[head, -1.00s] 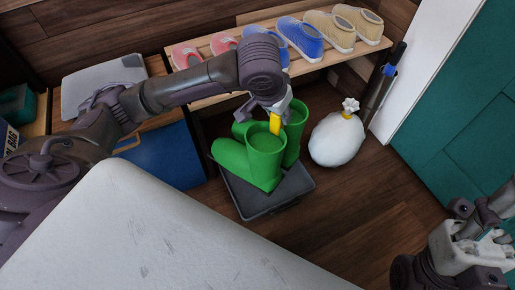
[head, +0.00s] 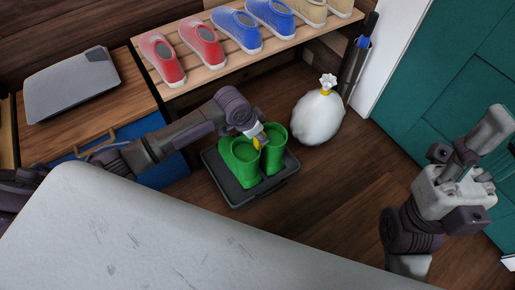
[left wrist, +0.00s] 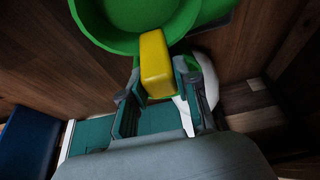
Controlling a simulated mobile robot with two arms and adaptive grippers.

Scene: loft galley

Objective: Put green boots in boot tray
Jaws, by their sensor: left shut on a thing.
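The pair of green boots (head: 243,165) stands upright in the dark grey boot tray (head: 238,204) on the floor, below the shoe bench. Whether the soles rest fully on the tray floor is hidden. My left gripper (head: 257,139) is at the boots' top rims, shut on their yellow tab. The left wrist view shows the yellow tab (left wrist: 155,64) between the fingers, against a green boot rim (left wrist: 135,45). My right gripper (head: 464,150) is raised at the right, away from the boots; its finger opening is unclear.
A slatted bench (head: 215,65) with red, blue and tan shoes stands behind the tray. A tied white bag (head: 317,118) is right of it. A blue-fronted cabinet (head: 92,108) stands left. A pale countertop (head: 150,235) fills the near left. Wooden floor is open toward the right.

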